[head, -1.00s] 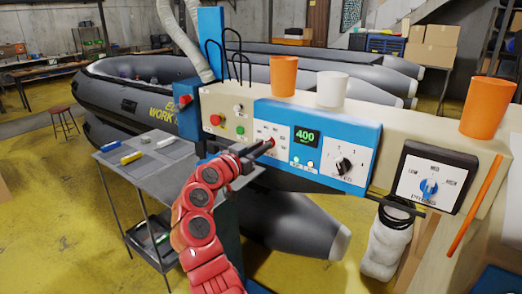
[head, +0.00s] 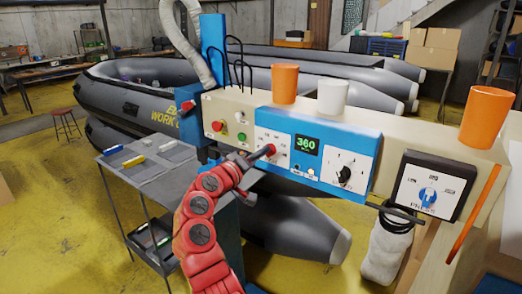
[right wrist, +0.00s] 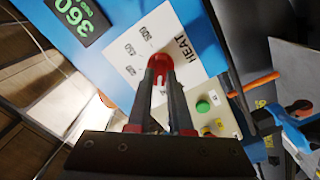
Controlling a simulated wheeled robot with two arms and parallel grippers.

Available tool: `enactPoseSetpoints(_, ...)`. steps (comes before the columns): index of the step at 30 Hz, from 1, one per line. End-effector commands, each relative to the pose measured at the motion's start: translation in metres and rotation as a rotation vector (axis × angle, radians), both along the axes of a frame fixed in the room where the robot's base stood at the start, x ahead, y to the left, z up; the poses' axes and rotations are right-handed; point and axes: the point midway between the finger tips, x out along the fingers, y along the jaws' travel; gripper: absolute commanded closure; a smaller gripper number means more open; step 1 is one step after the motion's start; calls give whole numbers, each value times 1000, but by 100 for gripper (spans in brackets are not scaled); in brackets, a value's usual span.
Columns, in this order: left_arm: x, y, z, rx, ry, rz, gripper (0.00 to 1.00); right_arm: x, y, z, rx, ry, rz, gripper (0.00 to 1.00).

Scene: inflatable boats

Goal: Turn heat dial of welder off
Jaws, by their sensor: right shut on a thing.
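The welder's blue control panel (head: 365,150) shows a green display (head: 306,145) reading 360; the display also appears in the right wrist view (right wrist: 72,15). The red heat dial (right wrist: 160,64) sits on a white plate (right wrist: 133,62) marked HEAT with numbers around it. My right gripper (right wrist: 160,82) is shut on this dial, one finger on each side. In the head view the gripper (head: 262,152) reaches the panel's left end and the dial (head: 271,149) is partly covered. The dial's pointer direction is hard to tell. My left gripper is not in view.
A black knob (head: 344,174) is right of the display. Red and green buttons (head: 241,136) sit left of the panel. Orange cups (head: 284,84) and a white cup (head: 332,92) stand on the beam. A blue dial (head: 428,196) is farther right. A grey cart (head: 160,162) stands at left.

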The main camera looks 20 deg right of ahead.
Motion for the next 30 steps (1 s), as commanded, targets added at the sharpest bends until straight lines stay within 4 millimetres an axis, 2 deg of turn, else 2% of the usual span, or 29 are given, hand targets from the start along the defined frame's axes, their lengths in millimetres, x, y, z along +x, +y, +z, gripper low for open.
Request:
enactPoseSetpoints(18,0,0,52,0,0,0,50,1,1,1,-349,451,1,100)
enactPoseSetpoints(30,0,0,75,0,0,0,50,1,2,-4,-496,638,4,100)
